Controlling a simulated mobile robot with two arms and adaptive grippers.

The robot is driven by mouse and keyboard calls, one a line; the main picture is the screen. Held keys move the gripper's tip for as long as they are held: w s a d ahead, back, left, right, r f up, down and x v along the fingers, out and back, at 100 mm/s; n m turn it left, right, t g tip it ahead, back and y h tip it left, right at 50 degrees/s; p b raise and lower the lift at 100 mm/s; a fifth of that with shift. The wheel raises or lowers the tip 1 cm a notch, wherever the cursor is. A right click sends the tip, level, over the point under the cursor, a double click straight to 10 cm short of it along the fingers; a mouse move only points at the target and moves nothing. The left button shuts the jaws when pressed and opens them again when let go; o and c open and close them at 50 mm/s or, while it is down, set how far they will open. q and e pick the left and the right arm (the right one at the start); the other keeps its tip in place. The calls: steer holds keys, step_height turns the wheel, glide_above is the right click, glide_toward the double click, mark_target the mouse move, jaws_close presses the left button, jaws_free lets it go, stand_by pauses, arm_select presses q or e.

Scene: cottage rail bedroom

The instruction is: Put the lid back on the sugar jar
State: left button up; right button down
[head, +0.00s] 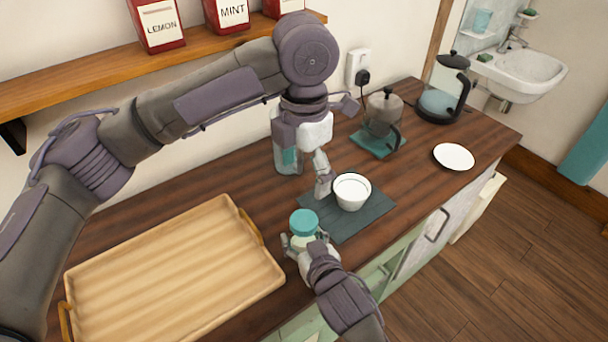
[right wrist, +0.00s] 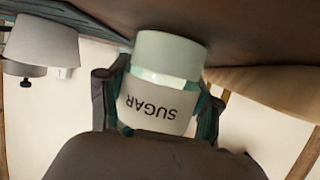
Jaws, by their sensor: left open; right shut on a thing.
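The sugar jar (head: 303,242) is upright in my right gripper (head: 304,247), low at the counter's front edge. It has a pale body and a round teal top (head: 304,222) that looks like the lid. I cannot tell whether the lid is seated. In the right wrist view the jar (right wrist: 158,106) appears upside down, its SUGAR label between the two fingers. My left gripper (head: 322,184) is open and points down beside a white cup (head: 352,192), behind the jar. I cannot tell whether it touches the cup.
The cup stands on a dark slate mat (head: 345,224). A wooden tray (head: 170,270) lies at the left. A clear glass jar (head: 286,153) stands behind my left gripper. A French press (head: 383,115), a kettle (head: 445,90) and a white plate (head: 454,157) are further right.

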steer(key=shift+c, duration=0.6)
jaws_free()
steer(key=v, duration=1.2)
steer(key=shift+d, duration=0.1)
